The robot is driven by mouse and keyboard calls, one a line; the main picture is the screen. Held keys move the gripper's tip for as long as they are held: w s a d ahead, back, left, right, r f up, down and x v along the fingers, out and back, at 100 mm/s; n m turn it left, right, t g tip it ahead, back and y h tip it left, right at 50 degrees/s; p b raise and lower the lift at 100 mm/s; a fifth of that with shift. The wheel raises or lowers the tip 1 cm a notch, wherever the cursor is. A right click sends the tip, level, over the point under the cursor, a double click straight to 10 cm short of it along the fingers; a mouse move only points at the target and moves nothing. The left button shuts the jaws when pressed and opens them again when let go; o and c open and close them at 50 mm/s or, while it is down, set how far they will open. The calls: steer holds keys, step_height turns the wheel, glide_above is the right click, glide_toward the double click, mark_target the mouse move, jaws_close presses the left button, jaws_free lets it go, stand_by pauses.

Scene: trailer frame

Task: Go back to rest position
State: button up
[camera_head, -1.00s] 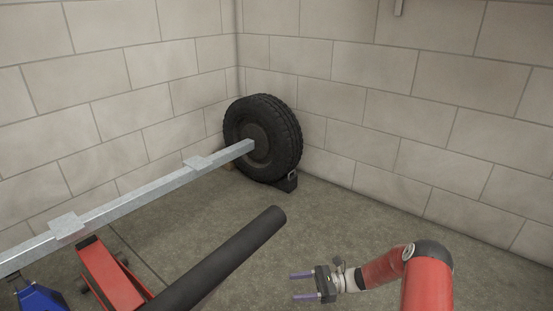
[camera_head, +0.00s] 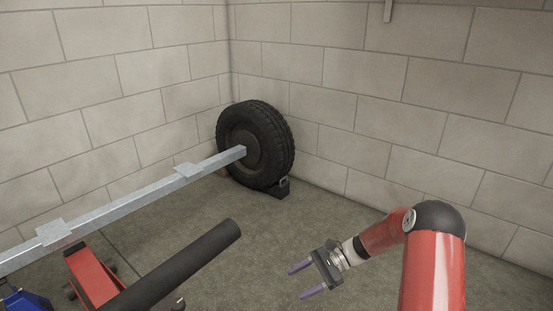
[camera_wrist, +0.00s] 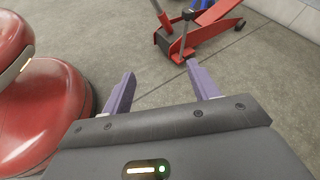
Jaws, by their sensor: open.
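My gripper (camera_head: 300,281) is at the lower right of the head view, at the end of my red arm. Its two purple fingers are apart and point left, with nothing between them. In the wrist view my gripper (camera_wrist: 160,86) also shows open and empty, with bare floor (camera_wrist: 150,50) beyond the fingertips. It is clear of the trailer beam and the tire.
A metal trailer beam (camera_head: 120,204) runs to a black tire (camera_head: 256,145) in the wall corner, with a dark chock (camera_head: 275,189) at its base. A dark bar (camera_head: 185,268) and a red jack (camera_head: 92,276) are at lower left; the jack (camera_wrist: 207,27) shows in the wrist view. Block walls (camera_head: 370,85) stand behind.

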steer(key=s+d+r+n+t+h+p, duration=0.1)
steer(key=s+r+n+t+h, duration=0.1)
steer(key=s+r+n+h, duration=0.5)
steer(key=s+d+r+t+h, duration=0.15)
steer(key=s+r, duration=0.25)
steer(key=r, duration=0.8)
steer(key=s+d+r+n+t+h, duration=0.2)
steer(key=s+r+t, duration=0.1)
steer(key=s, duration=0.4)
steer(key=s+d+r+n+t+h+p, duration=0.1)
steer(key=s+d+r+n+t+h, duration=0.1)
steer(key=s+r, duration=0.4)
steer(key=shift+s+d+r+n+t+h, duration=0.15)
steer(key=shift+s+d+n+t+h, duration=0.2)
steer(key=shift+s+d+n+t, duration=0.25)
steer(key=shift+s+d, duration=0.1)
steer(key=shift+d, duration=0.05)
